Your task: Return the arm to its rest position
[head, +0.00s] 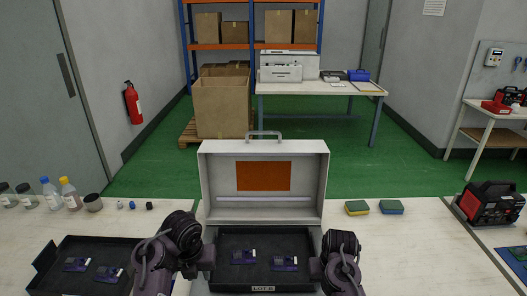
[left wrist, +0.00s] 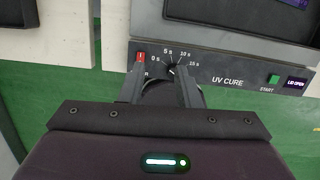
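The UV cure box (head: 210,180) stands in front of me with its lid raised. A black tray (head: 263,288) with two purple boards sits inside it. The left wrist view shows the box's front panel (left wrist: 232,70), with a timer dial (left wrist: 172,71) marked in seconds, a green START button (left wrist: 273,79) and a display reading LID OPEN (left wrist: 296,83). My left gripper (left wrist: 161,72) has its two fingers apart on either side of the dial; I cannot tell whether they touch it. My left arm shows at lower left in the head view, my right arm at lower right; the right fingers are out of sight.
Another black tray (head: 55,284) with purple boards lies on the left bench. Bottles (head: 49,194) and small parts stand behind it. Two sponges (head: 391,207) and a red-black device (head: 489,204) are on the right. The bench between box and device is mostly clear.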

